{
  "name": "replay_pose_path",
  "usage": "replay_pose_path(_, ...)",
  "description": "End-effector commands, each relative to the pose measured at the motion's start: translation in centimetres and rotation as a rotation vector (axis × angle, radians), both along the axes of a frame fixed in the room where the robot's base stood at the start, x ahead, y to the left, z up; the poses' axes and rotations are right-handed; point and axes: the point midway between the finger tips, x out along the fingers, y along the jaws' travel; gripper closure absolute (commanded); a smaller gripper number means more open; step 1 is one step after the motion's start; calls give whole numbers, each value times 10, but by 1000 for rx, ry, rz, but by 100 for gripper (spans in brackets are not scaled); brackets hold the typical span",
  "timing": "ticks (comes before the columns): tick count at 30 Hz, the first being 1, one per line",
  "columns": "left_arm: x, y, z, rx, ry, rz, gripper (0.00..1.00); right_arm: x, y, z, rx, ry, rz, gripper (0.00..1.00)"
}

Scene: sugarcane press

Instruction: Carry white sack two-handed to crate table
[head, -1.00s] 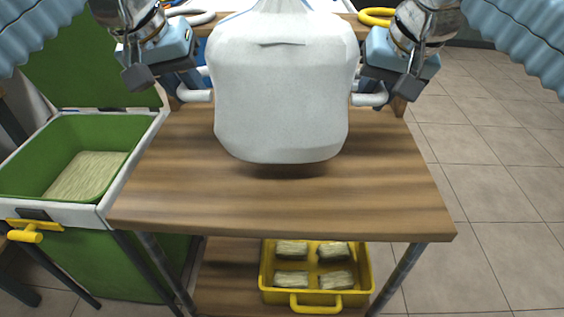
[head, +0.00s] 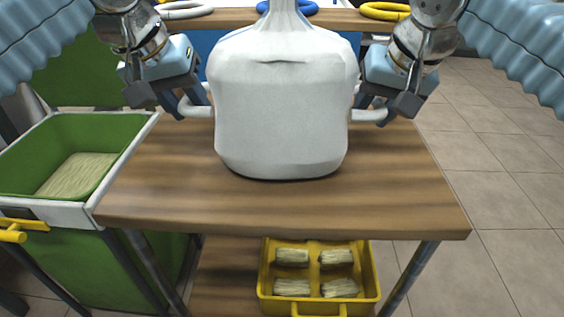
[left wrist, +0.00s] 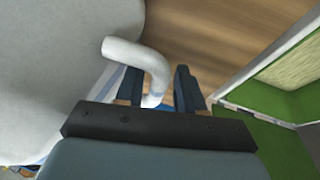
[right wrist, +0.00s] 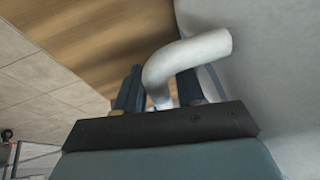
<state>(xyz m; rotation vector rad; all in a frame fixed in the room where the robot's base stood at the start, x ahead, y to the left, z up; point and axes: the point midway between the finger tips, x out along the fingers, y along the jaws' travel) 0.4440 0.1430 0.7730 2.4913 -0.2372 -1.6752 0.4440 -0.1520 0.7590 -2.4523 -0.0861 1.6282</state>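The white sack (head: 281,115) stands upright on the wooden table (head: 281,210) in the head view. Its underside appears to touch the tabletop, with only a thin dark line under it. My left gripper (head: 188,104) is at the sack's left handle, and its fingers sit on either side of the white handle (left wrist: 152,65) in the left wrist view. My right gripper (head: 375,104) is at the right handle, with the handle (right wrist: 168,68) between its fingers in the right wrist view. Both grippers look shut on the handles, though the fingertips are partly hidden.
A green bin (head: 130,122) with a pale rim and fibrous contents stands left of the table. A yellow crate (head: 370,285) with several pale bundles is on the lower shelf. Behind is another wooden surface with yellow (head: 385,11) and blue rings. Tiled floor is free at right.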

Motion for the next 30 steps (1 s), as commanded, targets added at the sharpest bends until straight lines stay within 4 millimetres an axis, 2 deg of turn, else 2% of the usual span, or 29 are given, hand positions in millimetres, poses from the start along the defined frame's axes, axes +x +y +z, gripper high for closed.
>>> replay_pose_path(9, 0, 0, 1, -1, 0, -1, 51, 0, 0, 1, 0, 0, 1, 51)
replay_pose_path(13, -3, 1, 8, -1, -1, -1, 51, 0, 1, 1, 1, 0, 1, 51)
replay_pose_path(17, -11, 6, 29, -2, -3, 0, 51, 0, 1, 1, 1, 0, 1, 51)
replay_pose_path(24, -32, 17, 81, -3, -3, -1, 51, 0, 1, 1, 1, 0, 1, 51)
replay_pose_path(30, -41, 22, 104, 0, -1, -1, 51, 0, 1, 1, 1, 0, 1, 51)
